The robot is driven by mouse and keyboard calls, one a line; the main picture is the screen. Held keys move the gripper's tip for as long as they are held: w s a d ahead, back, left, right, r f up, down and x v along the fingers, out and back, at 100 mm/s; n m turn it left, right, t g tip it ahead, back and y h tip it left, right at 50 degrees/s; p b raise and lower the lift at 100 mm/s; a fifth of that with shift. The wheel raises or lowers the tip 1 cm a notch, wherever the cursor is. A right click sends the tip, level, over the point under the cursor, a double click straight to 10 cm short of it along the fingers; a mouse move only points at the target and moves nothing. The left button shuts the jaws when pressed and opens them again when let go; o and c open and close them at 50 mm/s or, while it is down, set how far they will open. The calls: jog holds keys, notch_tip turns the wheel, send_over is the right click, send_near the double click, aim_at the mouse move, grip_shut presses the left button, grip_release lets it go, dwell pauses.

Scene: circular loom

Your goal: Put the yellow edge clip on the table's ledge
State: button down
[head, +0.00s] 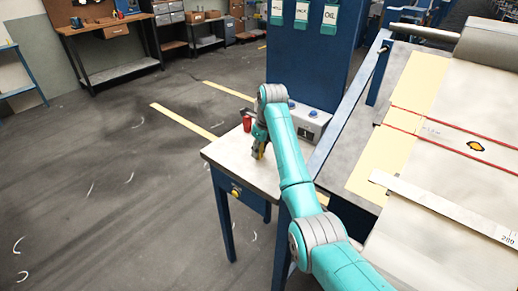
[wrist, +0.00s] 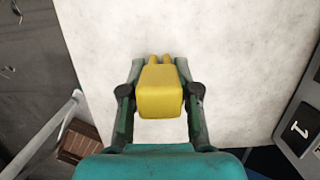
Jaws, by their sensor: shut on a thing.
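The yellow edge clip (wrist: 161,93) sits between the two fingers of my gripper (wrist: 160,68) in the wrist view, with its two prongs pointing up the picture. My gripper is shut on it. In the head view my gripper (head: 260,146) is low over the small table (head: 231,155) with the pale top, and only a sliver of the yellow clip (head: 257,153) shows. The tabletop (wrist: 225,50) fills the middle of the wrist view behind the clip. I cannot tell whether the clip touches it. I cannot make out a separate ledge on the table.
A red cup-like object (head: 247,122) and a grey control box (head: 304,119) stand at the table's back. A yellow knob (head: 235,193) is on its front. The loom with red straps (head: 440,143) stands close on the right. Open floor (head: 110,200) lies to the left.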

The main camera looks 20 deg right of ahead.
jog(key=shift+f, duration=0.1)
jog(key=c, duration=0.8)
grip_release()
jog(key=shift+o, duration=0.2)
jog(key=v, duration=0.7)
jog(key=shift+r, duration=0.25)
